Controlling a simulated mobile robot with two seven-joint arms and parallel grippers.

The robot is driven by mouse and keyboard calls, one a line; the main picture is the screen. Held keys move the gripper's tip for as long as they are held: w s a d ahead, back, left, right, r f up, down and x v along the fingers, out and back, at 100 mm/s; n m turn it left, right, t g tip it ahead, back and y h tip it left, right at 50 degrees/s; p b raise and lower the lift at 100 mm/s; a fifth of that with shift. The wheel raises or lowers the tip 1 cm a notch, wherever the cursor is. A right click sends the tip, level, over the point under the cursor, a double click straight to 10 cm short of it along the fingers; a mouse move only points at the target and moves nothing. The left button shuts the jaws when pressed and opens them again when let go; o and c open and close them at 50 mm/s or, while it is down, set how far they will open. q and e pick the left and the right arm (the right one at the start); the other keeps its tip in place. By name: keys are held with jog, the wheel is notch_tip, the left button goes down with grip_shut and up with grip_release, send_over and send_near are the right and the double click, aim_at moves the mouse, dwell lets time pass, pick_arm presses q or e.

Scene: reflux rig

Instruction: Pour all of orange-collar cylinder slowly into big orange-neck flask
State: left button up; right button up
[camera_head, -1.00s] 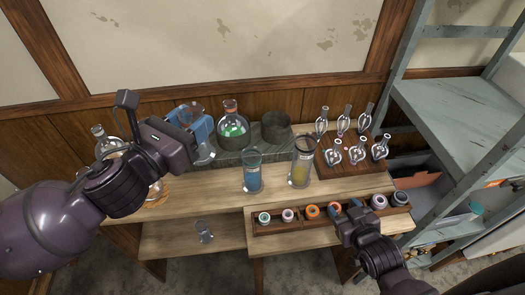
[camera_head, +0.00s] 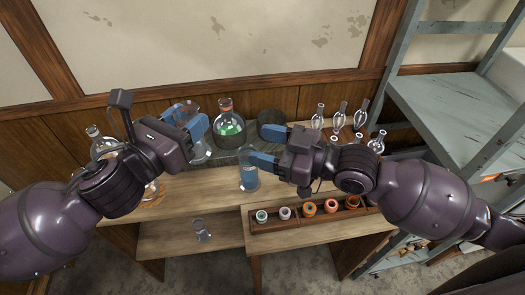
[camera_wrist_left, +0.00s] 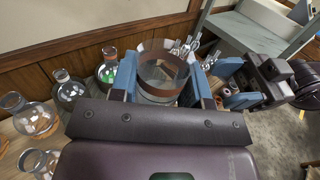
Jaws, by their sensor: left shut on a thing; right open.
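My left gripper (camera_head: 196,118) is shut on a clear glass cylinder with a reddish-orange collar (camera_wrist_left: 163,75), held between its blue fingers. Its rim faces the left wrist camera; its contents cannot be made out.
Clear glass pieces (camera_head: 340,118) stand at the back right. A wooden tray (camera_head: 280,241) with several coloured rings lies in front. More flasks (camera_head: 95,135) stand at left.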

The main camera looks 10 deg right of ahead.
aim_at(202, 140)
jog(key=shift+g+y, duration=0.6)
jog(key=shift+s+a+r+x, duration=0.2)
jog(key=shift+s+x, duration=0.2)
jog(key=shift+x, duration=1.6)
jog(key=shift+s+a+r+x, duration=0.15)
jog(key=shift+s+x, duration=0.2)
jog(key=shift+x, duration=1.65)
jog(key=shift+s+a+r+x, duration=0.15)
jog(key=shift+s+x, duration=0.25)
jog(key=shift+x, duration=1.6)
jog(key=shift+f, duration=0.1)
jog(key=c, duration=0.7)
pick_arm(q)
jog(key=o, duration=1.1)
pick_arm(e)
jog(key=shift+c, duration=0.4)
